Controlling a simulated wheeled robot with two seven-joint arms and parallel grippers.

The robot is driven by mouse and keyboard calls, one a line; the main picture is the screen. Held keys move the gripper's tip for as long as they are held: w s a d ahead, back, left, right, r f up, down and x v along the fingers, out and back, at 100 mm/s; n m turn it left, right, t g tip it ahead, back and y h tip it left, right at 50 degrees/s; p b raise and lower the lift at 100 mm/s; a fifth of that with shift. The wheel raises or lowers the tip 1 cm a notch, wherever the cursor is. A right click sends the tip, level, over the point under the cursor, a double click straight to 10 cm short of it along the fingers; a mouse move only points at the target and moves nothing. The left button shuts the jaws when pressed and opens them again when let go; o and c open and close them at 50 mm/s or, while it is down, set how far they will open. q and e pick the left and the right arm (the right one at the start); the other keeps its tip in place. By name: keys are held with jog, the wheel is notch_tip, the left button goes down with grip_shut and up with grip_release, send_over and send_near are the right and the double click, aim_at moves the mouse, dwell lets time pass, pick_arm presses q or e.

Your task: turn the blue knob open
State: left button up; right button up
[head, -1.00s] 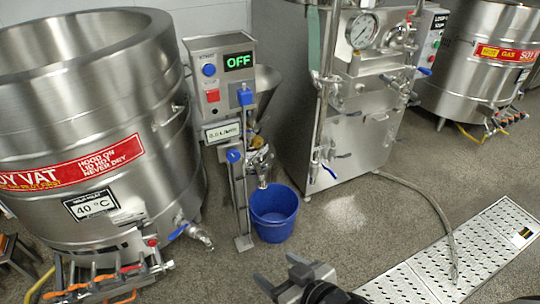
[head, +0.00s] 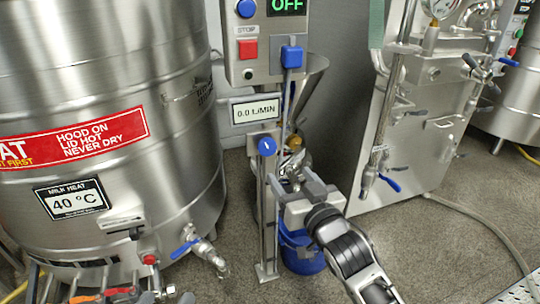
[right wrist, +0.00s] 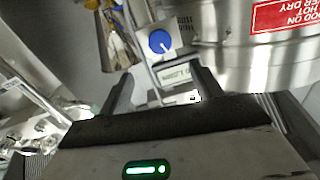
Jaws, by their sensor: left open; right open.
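The round blue knob (head: 267,146) with a white mark sits on the upright post below the flow display (head: 256,110). It also shows in the right wrist view (right wrist: 160,41), just beyond the fingertips. My right gripper (head: 296,180) is open and empty, a little right of and below the knob in the head view. Its two dark fingers (right wrist: 163,80) stand apart in the right wrist view, with the knob roughly between their lines and not touched. Only a grey tip of my left gripper (head: 187,298) shows at the bottom edge of the head view.
The control box holds a red stop button (head: 248,48) and a blue square part (head: 292,56); its screen reads OFF. The steel vat (head: 110,120) stands left. A blue bucket (head: 300,258) is below my right gripper. A steel machine (head: 440,150) stands right.

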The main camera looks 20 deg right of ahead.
aim_at(268, 148)
jog(key=w+b, duration=0.1)
jog(key=w, duration=0.3)
jog(key=w+b, duration=0.1)
jog(key=w, duration=0.2)
jog(key=w+a+b, duration=0.1)
jog(key=w, duration=0.3)
jog(key=shift+w+f, duration=0.1)
jog(key=shift+w, duration=0.4)
pick_arm(q)
jog(key=shift+w+d+r+n+t+h, duration=0.1)
jog(key=shift+d+r+n+t+h, duration=0.4)
jog(key=shift+r+n+h, duration=0.2)
pick_arm(e)
jog(key=c, duration=1)
